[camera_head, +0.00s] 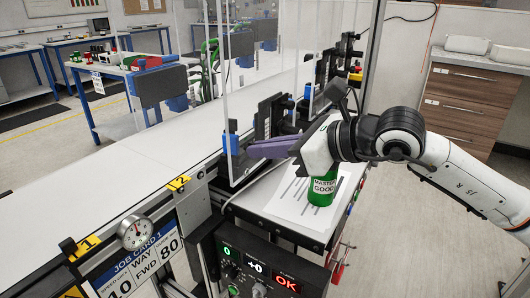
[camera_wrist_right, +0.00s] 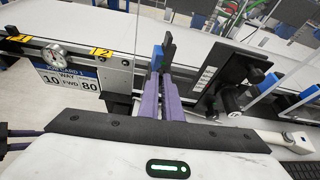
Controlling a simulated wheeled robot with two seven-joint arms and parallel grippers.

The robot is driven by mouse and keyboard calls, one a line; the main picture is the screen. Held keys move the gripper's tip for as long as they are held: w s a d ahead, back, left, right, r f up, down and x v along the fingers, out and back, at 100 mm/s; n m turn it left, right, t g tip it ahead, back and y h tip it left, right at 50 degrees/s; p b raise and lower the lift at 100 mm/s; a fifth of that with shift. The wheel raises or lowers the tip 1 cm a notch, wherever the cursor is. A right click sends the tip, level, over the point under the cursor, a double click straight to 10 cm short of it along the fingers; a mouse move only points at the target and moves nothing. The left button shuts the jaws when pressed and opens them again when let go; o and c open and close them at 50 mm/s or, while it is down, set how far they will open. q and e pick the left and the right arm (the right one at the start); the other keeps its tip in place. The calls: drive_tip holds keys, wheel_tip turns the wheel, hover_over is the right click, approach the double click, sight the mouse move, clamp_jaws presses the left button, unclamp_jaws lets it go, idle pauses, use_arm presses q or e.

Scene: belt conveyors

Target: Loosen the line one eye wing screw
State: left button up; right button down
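My right gripper (camera_head: 252,150) reaches in from the right over the side table, its purple fingers pointing left at the line edge. In the right wrist view its fingers (camera_wrist_right: 166,78) lie close together, side by side. A small blue block (camera_head: 231,144) sits on a dark mount by the clear panel, just beyond the fingertips; the blue block also shows in the wrist view (camera_wrist_right: 158,58), beside a black upright piece (camera_wrist_right: 169,46). I cannot pick out the wing screw, and whether anything is pinched between the tips is hidden. My left gripper is out of view.
The white belt (camera_head: 95,205) runs along the left. A clear panel (camera_head: 245,85) stands close to the fingers. A green "MASTER GOOD" can (camera_head: 323,190) stands on the side table below my wrist. A dial gauge (camera_head: 136,232) and control panel (camera_head: 262,270) are in front.

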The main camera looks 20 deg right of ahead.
use_arm(q)
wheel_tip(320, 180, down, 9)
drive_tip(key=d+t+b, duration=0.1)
drive_tip(key=b, duration=1.5)
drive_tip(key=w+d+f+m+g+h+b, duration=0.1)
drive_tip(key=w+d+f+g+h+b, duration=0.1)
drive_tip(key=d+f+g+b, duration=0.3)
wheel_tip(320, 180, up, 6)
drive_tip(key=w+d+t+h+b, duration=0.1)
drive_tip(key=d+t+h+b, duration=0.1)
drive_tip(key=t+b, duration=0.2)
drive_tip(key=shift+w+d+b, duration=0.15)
drive_tip(key=shift+b, duration=0.7)
use_arm(e)
drive_tip(key=shift+s+a+f+n+t+h, duration=0.15)
drive_tip(key=shift+n+t+h, duration=0.3)
drive_tip(key=shift+n+t, duration=1.35)
drive_tip(key=shift+a+f+n+t+h, duration=0.15)
drive_tip(key=shift+n+t+h, duration=0.4)
drive_tip(key=shift+n, duration=2.6)
drive_tip(key=shift+s+f+n+t+h, duration=0.15)
drive_tip(key=shift+n+t+h, duration=0.25)
drive_tip(key=shift+n+t, duration=1.4)
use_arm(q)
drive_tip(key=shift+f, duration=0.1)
use_arm(e)
drive_tip(key=shift+n+g, duration=0.65)
